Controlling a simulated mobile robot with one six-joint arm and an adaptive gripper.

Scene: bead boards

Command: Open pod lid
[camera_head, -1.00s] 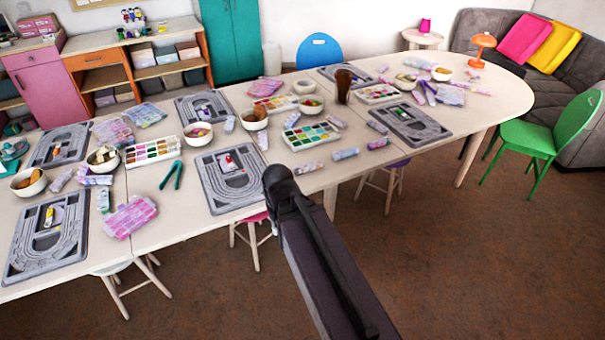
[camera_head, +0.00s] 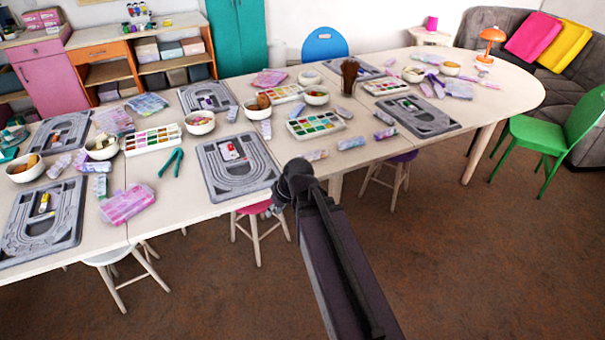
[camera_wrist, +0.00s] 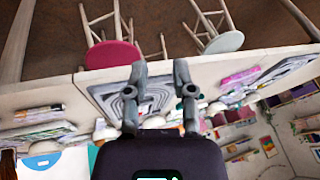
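No item is clearly recognisable as the pod, and no lid can be told apart at this size. The nearest grey bead board (camera_head: 262,171) lies flat at the table's front edge, with a small red and white item (camera_head: 229,151) in its recess. Another grey board (camera_head: 70,222) at the left holds a small yellow item (camera_head: 44,203). In the wrist view my gripper (camera_wrist: 160,66) has its two fingers apart with nothing held. It is in front of the table edge, near the nearest board, which shows partly behind the fingers (camera_wrist: 104,92).
The long pale table (camera_head: 190,198) carries bowls, a bead palette (camera_head: 153,140), teal pliers (camera_head: 171,162) and a brown glass (camera_head: 349,75). Stools, including a pink-topped one (camera_head: 254,209), stand under its front edge. A green chair (camera_head: 546,143) is at right. Brown floor in front is open.

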